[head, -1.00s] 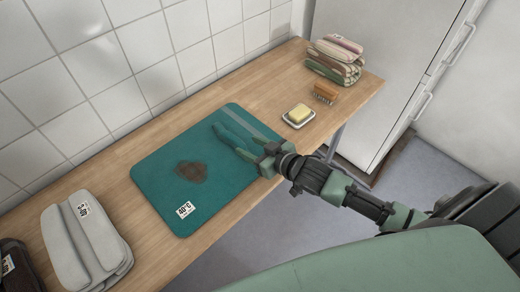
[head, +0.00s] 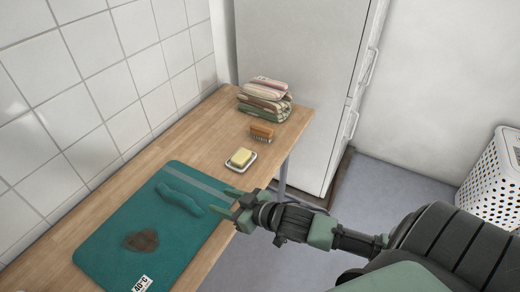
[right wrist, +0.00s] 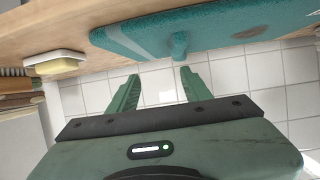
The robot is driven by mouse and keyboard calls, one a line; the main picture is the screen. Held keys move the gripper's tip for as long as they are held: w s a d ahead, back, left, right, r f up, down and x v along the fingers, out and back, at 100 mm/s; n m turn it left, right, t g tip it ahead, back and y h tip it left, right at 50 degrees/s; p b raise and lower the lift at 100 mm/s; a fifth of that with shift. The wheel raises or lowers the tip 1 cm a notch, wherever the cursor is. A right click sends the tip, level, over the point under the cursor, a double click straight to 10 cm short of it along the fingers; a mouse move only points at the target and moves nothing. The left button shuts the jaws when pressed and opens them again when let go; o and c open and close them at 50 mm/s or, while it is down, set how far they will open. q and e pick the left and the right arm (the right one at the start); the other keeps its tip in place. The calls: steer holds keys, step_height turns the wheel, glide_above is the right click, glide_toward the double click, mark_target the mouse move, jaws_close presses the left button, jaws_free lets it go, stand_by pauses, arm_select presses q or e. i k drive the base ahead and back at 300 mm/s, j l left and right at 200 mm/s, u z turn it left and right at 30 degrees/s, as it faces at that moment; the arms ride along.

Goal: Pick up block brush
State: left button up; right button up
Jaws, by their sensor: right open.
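The block brush (head: 262,132), with an orange-brown wooden back and bristles below, rests on the wooden table between the soap and the folded towels. My right gripper (head: 227,201) is open and empty at the table's front edge, beside the teal cloth and short of the soap and brush. In the right wrist view its fingers (right wrist: 160,78) are spread apart with nothing between them. My left gripper is not in view.
Yellow soap on a white dish (head: 241,158) lies between my right gripper and the brush; it also shows in the wrist view (right wrist: 56,64). Striped folded towels (head: 265,100) stand behind the brush. A stained teal cloth (head: 120,215) covers the near table (head: 208,128). A white basket (head: 490,185) stands right.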

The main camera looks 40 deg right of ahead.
mark_target(265, 132)
steer(key=z, duration=1.2)
